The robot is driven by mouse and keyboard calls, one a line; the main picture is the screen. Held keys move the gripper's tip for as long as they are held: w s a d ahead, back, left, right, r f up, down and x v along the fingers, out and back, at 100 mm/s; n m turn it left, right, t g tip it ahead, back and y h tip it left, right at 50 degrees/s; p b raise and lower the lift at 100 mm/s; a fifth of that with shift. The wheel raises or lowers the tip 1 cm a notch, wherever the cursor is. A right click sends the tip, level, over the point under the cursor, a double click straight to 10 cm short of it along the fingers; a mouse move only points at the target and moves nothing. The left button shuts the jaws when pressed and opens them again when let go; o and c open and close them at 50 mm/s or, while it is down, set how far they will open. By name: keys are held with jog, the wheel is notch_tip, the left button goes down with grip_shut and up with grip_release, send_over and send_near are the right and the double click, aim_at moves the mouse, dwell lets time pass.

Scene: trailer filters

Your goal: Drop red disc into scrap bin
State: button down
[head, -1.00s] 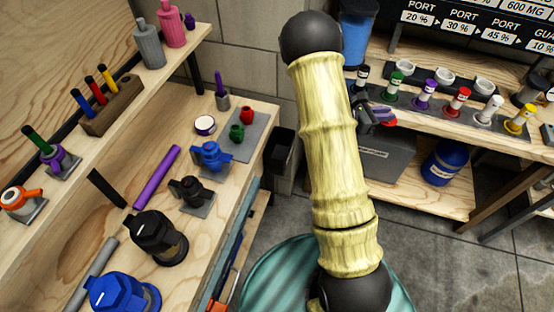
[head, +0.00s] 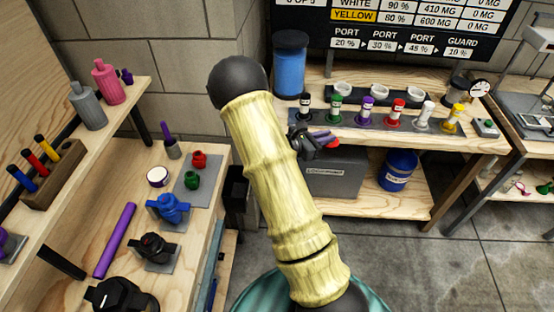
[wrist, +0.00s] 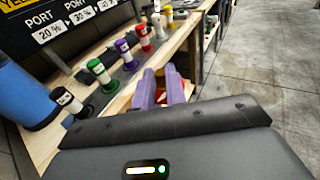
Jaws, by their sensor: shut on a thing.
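My gripper (head: 322,137) has purple fingers and is shut on the red disc (head: 333,143), held in front of the back bench. In the wrist view the purple fingertips (wrist: 161,78) close around the red disc (wrist: 171,75), which is mostly hidden by them. A labelled blue bin (head: 397,172) stands on the lower shelf, right of and below my gripper. A dark bin (head: 237,196) stands at the end of the left bench. The labels are too small to tell which is the scrap bin.
A grey labelled box (head: 335,178) sits below my gripper. Several coloured-cap vials stand in a grey rack (head: 440,125) on the back bench, near a blue cylinder (head: 290,66). The left bench (head: 140,215) holds valves. The grey floor (head: 450,260) is clear at right.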

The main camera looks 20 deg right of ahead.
jog(key=a+r+n+t+y+p, duration=0.1)
jog(key=a+r+n+t+p, duration=0.1)
jog(key=a+p, duration=0.7)
jog(key=s+a+r+n+t+y+p, duration=0.1)
jog(key=a+n+t+p, duration=0.4)
jog(key=a+p, duration=0.5)
jog(key=a+r+t+y, duration=0.1)
jog(key=a+t, duration=0.1)
jog(key=a, duration=0.5)
jog(key=shift+a+t+y, duration=0.3)
jog(key=shift+a, duration=0.1)
jog(key=shift+a, duration=0.1)
